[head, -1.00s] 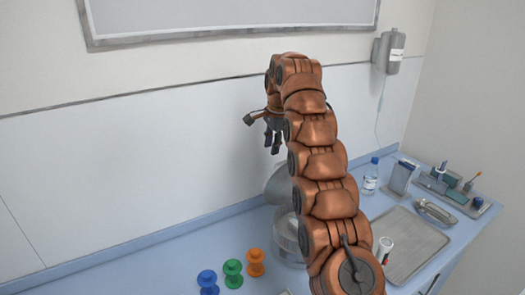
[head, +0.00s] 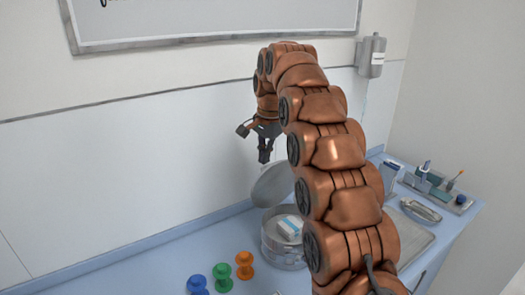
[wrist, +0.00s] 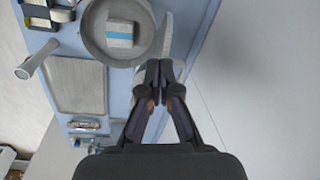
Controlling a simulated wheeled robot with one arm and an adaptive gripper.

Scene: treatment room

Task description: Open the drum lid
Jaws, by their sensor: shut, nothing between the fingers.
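The metal drum (head: 268,243) stands on the blue counter, partly hidden behind my arm. Its round grey lid (head: 272,186) stands tilted up at the back of the rim, so the drum is open. A white pack with a blue band (head: 290,226) shows inside. In the wrist view the drum (wrist: 90,45) is at the top and the lid (wrist: 167,38) is a thin edge-on strip. My gripper (head: 265,157) points down above the lid. Its fingertips (wrist: 160,66) are together and empty; I cannot tell whether they touch the lid.
Blue (head: 196,284), green (head: 223,278) and orange (head: 244,266) spools stand left of the drum. A metal tray (wrist: 75,85), a steel dish (head: 421,211) and a holder with small tools (head: 440,190) lie to the right. The wall rises behind the counter.

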